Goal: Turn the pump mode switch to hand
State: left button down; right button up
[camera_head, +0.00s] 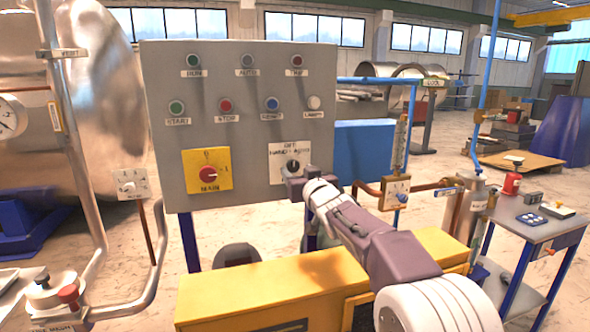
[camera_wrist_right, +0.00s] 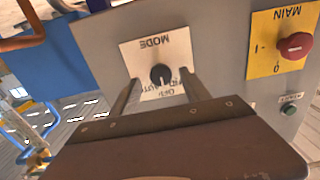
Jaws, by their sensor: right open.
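The pump mode switch is a black knob (camera_head: 293,166) on a white plate labelled OFF, HAND and AUTO, low on the right of the grey control panel (camera_head: 245,110). In the right wrist view the knob (camera_wrist_right: 160,75) and its plate, marked MODE, appear upside down. My right gripper (camera_head: 292,182) is in front of the panel at the plate's lower edge. In the wrist view its two fingers (camera_wrist_right: 158,92) are apart, one on each side of the knob, with visible gaps. Whether they touch the panel I cannot tell. My left gripper is not in view.
The red main switch (camera_head: 208,173) on its yellow plate is left of the mode switch. Several lamps and buttons, including the red stop button (camera_head: 225,105), are above. A yellow cabinet (camera_head: 250,290) stands below. Copper piping with a gauge block (camera_head: 396,190) is close on the right.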

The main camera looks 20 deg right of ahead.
aim_at(295, 167)
jog(key=shift+w+a, duration=0.1)
jog(key=shift+w, duration=1.45)
jog(key=shift+c, duration=0.3)
grip_shut()
jog(key=n, duration=0.4)
jog(key=shift+n, duration=0.3)
jog(key=shift+n+b, duration=0.55)
jog(key=shift+n, duration=1.55)
